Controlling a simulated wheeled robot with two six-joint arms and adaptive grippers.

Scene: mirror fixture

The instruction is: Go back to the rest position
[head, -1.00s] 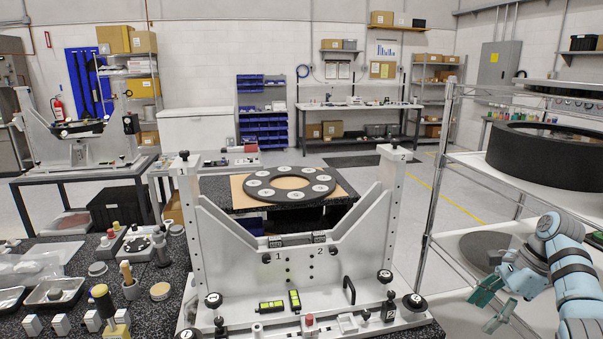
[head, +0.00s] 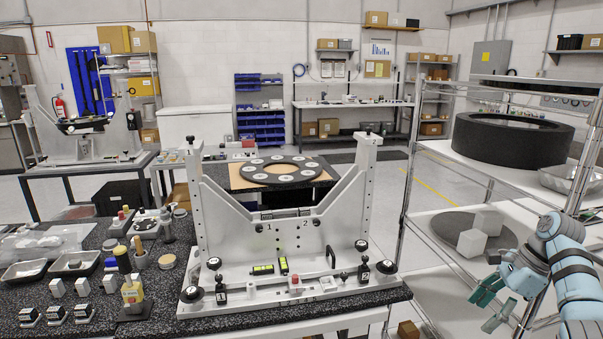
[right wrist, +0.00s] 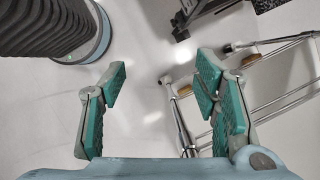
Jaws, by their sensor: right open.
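My right gripper (head: 490,300) is at the right edge of the head view, in front of the wire shelving rack, with its green-padded fingers spread. In the right wrist view its fingers (right wrist: 160,105) are wide apart with nothing between them; pale floor shows behind. The white mirror fixture (head: 290,245) stands upright on the dark speckled bench, to the left of the right gripper and apart from it. A black ring with several pale discs (head: 250,173) shows behind the fixture's V-shaped opening. My left gripper is in neither view.
The wire rack (head: 405,215) stands close to my right arm, with a large black cylinder (head: 512,140) on its upper shelf and white blocks (head: 472,242) lower down. Small tools and a yellow-bodied stamp (head: 132,291) crowd the bench's left side. A rack leg (right wrist: 186,125) shows near the right fingers.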

